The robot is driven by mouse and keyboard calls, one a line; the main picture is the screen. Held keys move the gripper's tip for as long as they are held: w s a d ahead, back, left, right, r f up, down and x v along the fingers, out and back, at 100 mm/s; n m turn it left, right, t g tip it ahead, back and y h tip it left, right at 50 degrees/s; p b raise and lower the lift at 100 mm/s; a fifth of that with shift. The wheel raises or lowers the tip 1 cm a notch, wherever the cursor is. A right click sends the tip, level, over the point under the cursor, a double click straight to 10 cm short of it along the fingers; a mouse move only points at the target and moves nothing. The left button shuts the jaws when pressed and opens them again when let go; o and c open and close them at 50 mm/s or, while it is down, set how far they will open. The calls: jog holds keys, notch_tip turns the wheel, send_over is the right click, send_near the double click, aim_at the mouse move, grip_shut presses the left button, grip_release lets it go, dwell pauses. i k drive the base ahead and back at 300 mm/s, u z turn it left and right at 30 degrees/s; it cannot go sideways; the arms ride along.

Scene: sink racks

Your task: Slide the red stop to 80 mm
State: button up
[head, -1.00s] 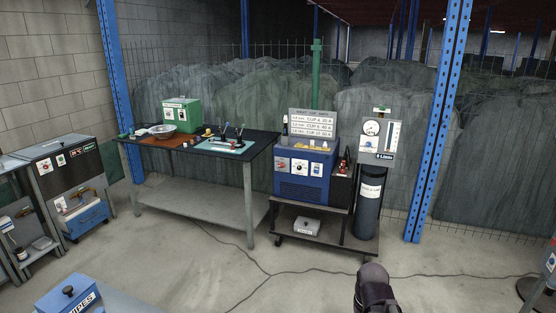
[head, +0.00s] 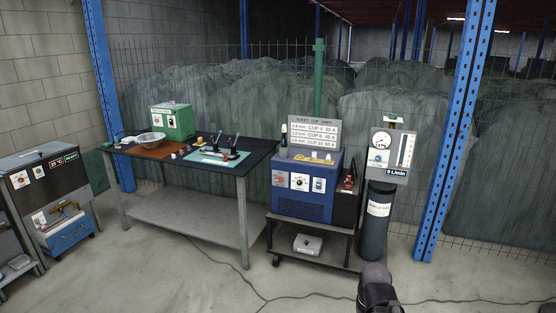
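No red stop or millimetre scale can be made out for certain at this distance. A small red item (head: 349,182) sits on the dark shelf to the right of the blue machine (head: 303,186); I cannot tell what it is. Small items, too small to identify, lie around a pale teal mat (head: 218,158) on the black-topped bench. A dark, rounded part of my arm shows at the bottom, right of centre. My gripper's fingers are not in view.
The workbench (head: 193,214) stands left of the cart (head: 312,263) carrying the blue machine. A dark cylinder (head: 376,230) with a gauge panel stands at the cart's right. A cabinet (head: 50,184) is at far left. Cables cross the open floor in front.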

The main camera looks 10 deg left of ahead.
aim_at(225, 159)
jog(key=i, duration=2.65)
jog(key=z, duration=0.5)
jog(key=k, duration=0.1)
jog(key=u, duration=3)
